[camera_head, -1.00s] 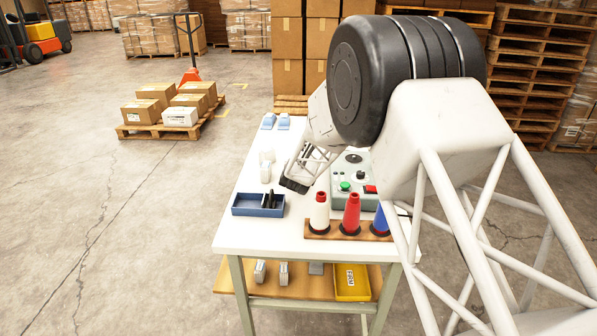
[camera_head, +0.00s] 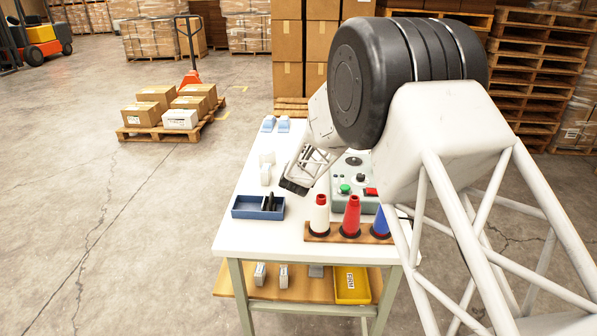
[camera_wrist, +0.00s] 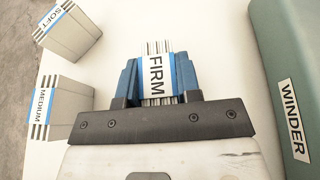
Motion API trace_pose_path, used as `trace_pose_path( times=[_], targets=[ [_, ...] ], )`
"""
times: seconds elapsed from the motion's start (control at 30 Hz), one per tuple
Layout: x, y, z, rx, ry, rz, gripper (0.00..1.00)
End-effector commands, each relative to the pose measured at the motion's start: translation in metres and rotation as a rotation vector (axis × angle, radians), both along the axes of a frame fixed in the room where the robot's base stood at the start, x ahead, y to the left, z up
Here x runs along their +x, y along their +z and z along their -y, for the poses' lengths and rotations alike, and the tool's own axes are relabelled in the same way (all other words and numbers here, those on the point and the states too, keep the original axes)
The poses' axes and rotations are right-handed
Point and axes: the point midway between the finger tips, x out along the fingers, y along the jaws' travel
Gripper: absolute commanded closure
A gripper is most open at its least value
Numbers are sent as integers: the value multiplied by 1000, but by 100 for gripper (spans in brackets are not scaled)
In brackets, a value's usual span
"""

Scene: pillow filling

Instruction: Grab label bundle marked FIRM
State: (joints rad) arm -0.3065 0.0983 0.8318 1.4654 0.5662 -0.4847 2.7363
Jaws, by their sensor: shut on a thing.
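The label bundle marked FIRM (camera_wrist: 157,76) is a white stack with dark stripes and a blue band, seen in the wrist view between the blue fingers of my gripper (camera_wrist: 160,80). My gripper is shut on it. In the head view my gripper (camera_head: 297,184) is over the white table (camera_head: 250,238), and the FIRM bundle is hidden there. The bundle marked SOFT (camera_wrist: 68,32) and the bundle marked MEDIUM (camera_wrist: 62,110) stand to the left in the wrist view, apart from my fingers.
A green winder (camera_wrist: 290,90) stands close on the right. A blue divided tray (camera_head: 247,212) and a wooden holder with several thread cones (camera_head: 351,218) are near the table's front. A yellow bin (camera_head: 352,285) sits on the lower shelf.

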Motion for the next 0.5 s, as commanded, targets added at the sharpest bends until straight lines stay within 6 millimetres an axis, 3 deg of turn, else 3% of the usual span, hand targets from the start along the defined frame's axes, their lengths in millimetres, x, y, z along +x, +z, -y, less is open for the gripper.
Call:
trace_pose_path(
  times=[0.5],
  targets=[
    [0, 67, 0, 1, 0, 3, 92]
  ],
)
